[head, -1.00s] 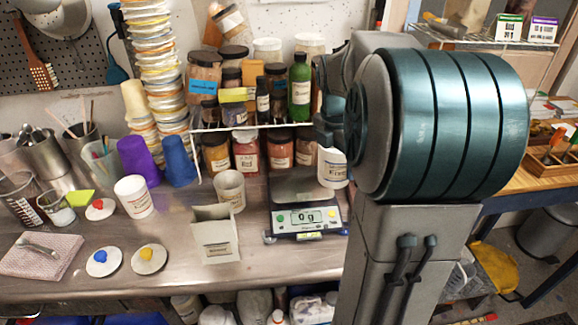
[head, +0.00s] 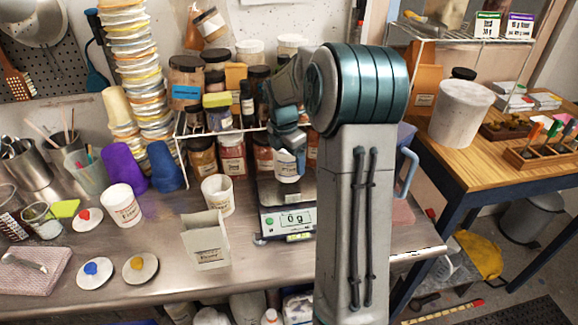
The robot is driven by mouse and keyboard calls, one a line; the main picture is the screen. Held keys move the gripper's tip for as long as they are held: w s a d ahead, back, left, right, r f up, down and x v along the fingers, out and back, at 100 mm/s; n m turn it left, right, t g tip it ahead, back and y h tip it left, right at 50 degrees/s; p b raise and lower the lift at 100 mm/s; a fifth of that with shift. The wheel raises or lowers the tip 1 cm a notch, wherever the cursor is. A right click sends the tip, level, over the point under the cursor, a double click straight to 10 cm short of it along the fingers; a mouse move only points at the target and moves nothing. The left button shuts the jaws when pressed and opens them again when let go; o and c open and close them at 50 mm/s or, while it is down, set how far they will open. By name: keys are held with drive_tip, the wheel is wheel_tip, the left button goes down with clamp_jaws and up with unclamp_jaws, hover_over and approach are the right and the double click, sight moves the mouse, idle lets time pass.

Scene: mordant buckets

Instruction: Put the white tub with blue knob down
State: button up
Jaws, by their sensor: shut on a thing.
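My gripper (head: 289,143) is shut on a white tub (head: 287,168) with a printed label. It holds the tub upright over the back part of the digital scale (head: 288,220), which reads 0 g. My gripper hides the tub's top, so I cannot see a knob on it. I cannot tell whether its base touches the scale plate. A loose white lid with a blue knob (head: 95,272) lies on the steel bench (head: 170,295) at the left.
An open cream box (head: 205,245) and a white cup (head: 218,196) stand left of the scale. A wire shelf with jars (head: 232,158) stands behind it. Lids with yellow (head: 140,268) and red (head: 88,220) knobs lie at left. The bench front between box and lids is clear.

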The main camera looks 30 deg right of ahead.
drive_tip(key=shift+f, duration=1.85)
drive_tip(key=o, duration=1.1)
drive_tip(key=shift+f, duration=0.15)
wheel_tip(320, 180, up, 12)
drive_tip(key=a, duration=0.2)
drive_tip(key=s+a+r+m+t, duration=0.1)
drive_tip(key=s+a+r+m, duration=0.2)
drive_tip(key=s+a+m, duration=0.75)
drive_tip(key=s+a+f+m+t, duration=0.1)
drive_tip(key=s+f+m, duration=0.1)
drive_tip(key=s+m, duration=0.3)
drive_tip(key=s+a+f+m+t+y, duration=0.1)
drive_tip(key=s+m, duration=0.4)
drive_tip(key=s, duration=0.5)
drive_tip(key=shift+s+a+f, duration=0.25)
drive_tip(key=shift+a+f, duration=0.25)
drive_tip(key=shift+a, duration=0.25)
